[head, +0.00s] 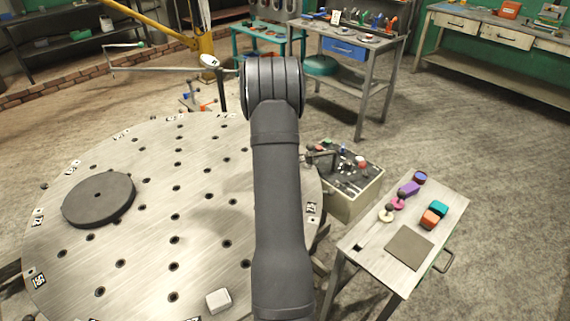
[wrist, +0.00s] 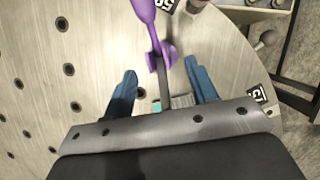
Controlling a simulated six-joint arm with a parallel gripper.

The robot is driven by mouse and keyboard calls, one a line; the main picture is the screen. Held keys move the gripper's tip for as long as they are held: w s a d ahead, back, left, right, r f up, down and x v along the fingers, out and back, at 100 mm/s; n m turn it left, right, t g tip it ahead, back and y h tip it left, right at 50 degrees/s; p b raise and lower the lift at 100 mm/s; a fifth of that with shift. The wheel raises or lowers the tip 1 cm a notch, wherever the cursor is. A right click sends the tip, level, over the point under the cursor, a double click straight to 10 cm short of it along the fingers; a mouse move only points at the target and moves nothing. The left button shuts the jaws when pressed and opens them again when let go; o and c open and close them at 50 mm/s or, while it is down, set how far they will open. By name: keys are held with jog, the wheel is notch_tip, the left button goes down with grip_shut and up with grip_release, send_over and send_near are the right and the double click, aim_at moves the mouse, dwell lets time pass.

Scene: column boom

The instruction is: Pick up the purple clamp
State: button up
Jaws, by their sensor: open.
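The purple clamp (wrist: 145,9) shows at the top middle of the wrist view, over the round metal table near its edge. Its purple handle runs out of the top of the picture, and a dark bar runs from its purple jaw part down between my fingers. My gripper (wrist: 161,70) is open, with one blue finger on each side of that bar. No finger visibly touches the clamp. I cannot tell the height between the fingers and the clamp. In the head view my arm hides the gripper and this clamp.
The round table (head: 140,170) has many holes, a dark disc (head: 99,200) at left and a white block (head: 218,300) at front. A small side table (head: 375,265) at right holds several coloured items, one purple (head: 409,188). A grey box (head: 352,198) with small parts stands between.

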jog(key=shift+a+x, duration=0.15)
jog(key=shift+x, duration=1.2)
jog(key=shift+a+x, duration=0.1)
jog(key=shift+x, duration=1.3)
jog(key=c, duration=1.1)
jog(key=shift+r, duration=0.1)
jog(key=shift+r, duration=0.6)
jog(key=r, duration=0.1)
jog(key=d+r, duration=0.1)
jog(key=r, duration=0.1)
jog(key=shift+s+r, duration=0.25)
jog(key=shift+r, duration=0.05)
jog(key=s+d+r, duration=0.1)
jog(key=d+r, duration=0.1)
jog(key=d, duration=0.1)
jog(key=s+d+r, duration=0.2)
jog(key=d, duration=0.1)
jog(key=s+d+r, duration=0.2)
jog(key=d, duration=0.1)
jog(key=shift+s, duration=0.15)
